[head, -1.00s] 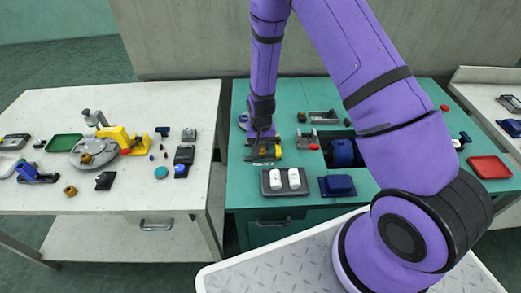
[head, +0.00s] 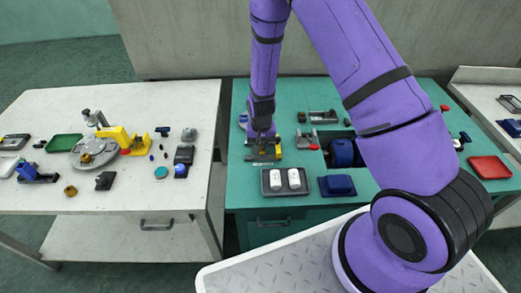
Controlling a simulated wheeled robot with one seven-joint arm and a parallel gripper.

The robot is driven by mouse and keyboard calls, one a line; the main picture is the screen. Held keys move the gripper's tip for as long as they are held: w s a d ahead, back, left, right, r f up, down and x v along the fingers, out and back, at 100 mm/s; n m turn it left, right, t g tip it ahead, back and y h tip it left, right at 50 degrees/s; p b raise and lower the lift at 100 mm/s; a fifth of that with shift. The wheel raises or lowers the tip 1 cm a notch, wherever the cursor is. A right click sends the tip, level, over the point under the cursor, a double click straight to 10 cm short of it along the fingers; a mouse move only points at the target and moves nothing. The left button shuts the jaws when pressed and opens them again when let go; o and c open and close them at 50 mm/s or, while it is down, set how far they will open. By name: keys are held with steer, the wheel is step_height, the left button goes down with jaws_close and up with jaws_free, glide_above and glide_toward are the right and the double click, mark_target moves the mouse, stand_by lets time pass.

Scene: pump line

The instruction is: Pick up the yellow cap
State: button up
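My gripper (head: 263,158) points down at the left part of the green table, low over its top.
A grey tray (head: 285,191) with two white cylinders is in front of my gripper. A dark blue block (head: 337,186) lies beside it. A blue motor-like part (head: 342,153) sits in an opening to the right. A red tray (head: 489,167) is at the far right.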

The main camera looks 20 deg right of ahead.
steer(key=shift+r, duration=0.75)
jaws_close()
steer(key=shift+r, duration=2.1)
